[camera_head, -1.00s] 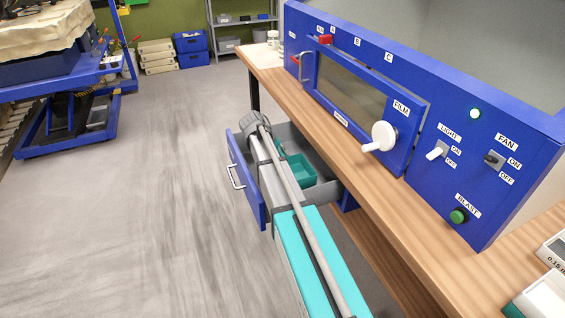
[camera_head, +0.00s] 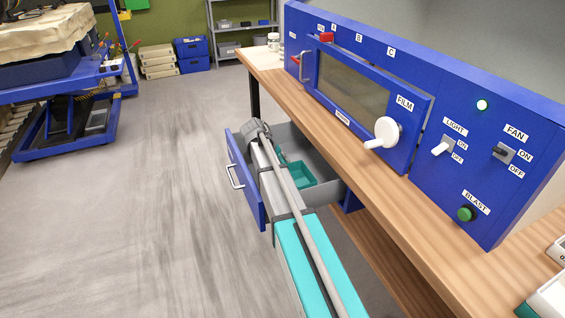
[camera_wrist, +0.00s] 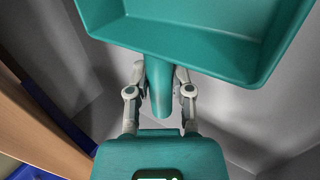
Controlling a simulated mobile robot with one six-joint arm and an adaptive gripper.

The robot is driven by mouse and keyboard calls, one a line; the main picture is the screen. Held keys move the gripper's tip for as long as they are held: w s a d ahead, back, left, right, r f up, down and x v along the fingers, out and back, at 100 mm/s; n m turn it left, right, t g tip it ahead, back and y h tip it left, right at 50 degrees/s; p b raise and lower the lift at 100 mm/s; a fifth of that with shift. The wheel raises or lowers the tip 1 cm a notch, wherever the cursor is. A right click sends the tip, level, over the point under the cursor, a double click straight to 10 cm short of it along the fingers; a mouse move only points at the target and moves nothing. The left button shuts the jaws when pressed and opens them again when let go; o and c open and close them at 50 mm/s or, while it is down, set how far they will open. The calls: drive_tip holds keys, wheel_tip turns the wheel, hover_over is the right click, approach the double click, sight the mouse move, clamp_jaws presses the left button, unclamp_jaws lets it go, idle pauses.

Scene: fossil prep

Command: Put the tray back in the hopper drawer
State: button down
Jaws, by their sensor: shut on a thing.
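The teal tray (camera_head: 312,184) is inside the open hopper drawer (camera_head: 249,194), which has a blue front and grey walls. The tray looks empty. In the wrist view the tray (camera_wrist: 192,38) fills the top of the picture, with its round handle (camera_wrist: 159,92) pointing back toward me. My gripper (camera_wrist: 160,74) is shut on this handle, one finger on each side. Grey drawer walls (camera_wrist: 232,118) surround the tray there. In the head view my arm covers the handle, the gripper and part of the drawer. I cannot tell whether the tray touches the drawer floor.
The wooden bench (camera_head: 345,142) runs above and right of the drawer, carrying the blue cabinet (camera_head: 465,190) with its switches and window. The bench edge is close beside my arm. The floor (camera_head: 150,210) on the left is clear. A blue lift table (camera_head: 70,125) stands farther back.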

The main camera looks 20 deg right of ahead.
drive_tip(key=c, duration=0.5)
unclamp_jaws()
drive_tip(key=shift+r, duration=0.1)
drive_tip(key=p+v, duration=0.3)
drive_tip(key=shift+a+r+p, duration=0.1)
drive_tip(key=shift+r+p, duration=0.25)
drive_tip(key=shift+r, duration=0.05)
drive_tip(key=p+v, duration=0.6)
drive_tip(key=v, duration=0.2)
drive_tip(key=shift+a+p, duration=0.1)
drive_tip(key=shift+p, duration=0.2)
